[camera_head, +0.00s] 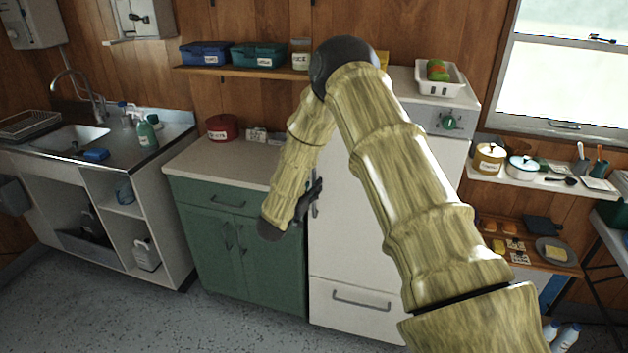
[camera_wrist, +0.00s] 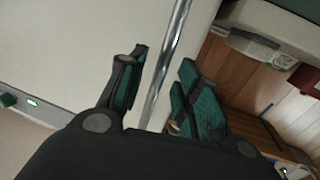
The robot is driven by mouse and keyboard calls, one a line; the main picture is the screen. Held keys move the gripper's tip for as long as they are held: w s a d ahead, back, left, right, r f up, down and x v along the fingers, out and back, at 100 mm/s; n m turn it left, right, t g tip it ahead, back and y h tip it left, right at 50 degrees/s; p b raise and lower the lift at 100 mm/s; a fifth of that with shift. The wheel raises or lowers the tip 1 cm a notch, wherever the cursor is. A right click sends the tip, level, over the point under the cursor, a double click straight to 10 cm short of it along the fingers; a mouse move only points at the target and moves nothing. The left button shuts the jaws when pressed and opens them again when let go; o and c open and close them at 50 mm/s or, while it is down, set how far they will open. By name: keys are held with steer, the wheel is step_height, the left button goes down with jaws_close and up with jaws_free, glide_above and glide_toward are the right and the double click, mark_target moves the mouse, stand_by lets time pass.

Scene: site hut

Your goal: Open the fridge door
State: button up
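The white fridge (camera_head: 345,245) stands in the middle of the head view, partly hidden behind my arm. Its door looks shut. A vertical metal handle (camera_head: 315,208) is at the door's left edge. My gripper (camera_head: 312,190) is at this handle, mostly hidden by its dark body. In the wrist view, the handle (camera_wrist: 168,60) runs as a shiny bar through the gap between the fingers of my gripper (camera_wrist: 163,62). The two fingers with green pads are apart, one on each side of the bar. I see no clear contact with it.
A green cabinet (camera_head: 250,265) stands directly left of the fridge. A white tray (camera_head: 440,82) with food rests on the fridge top. A shelf (camera_head: 545,182) with pots is to the right. The floor (camera_head: 230,325) in front of the green cabinet is clear.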

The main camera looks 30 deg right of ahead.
steer(key=shift+x, duration=1.3)
steer(key=shift+a, duration=0.1)
jaws_close()
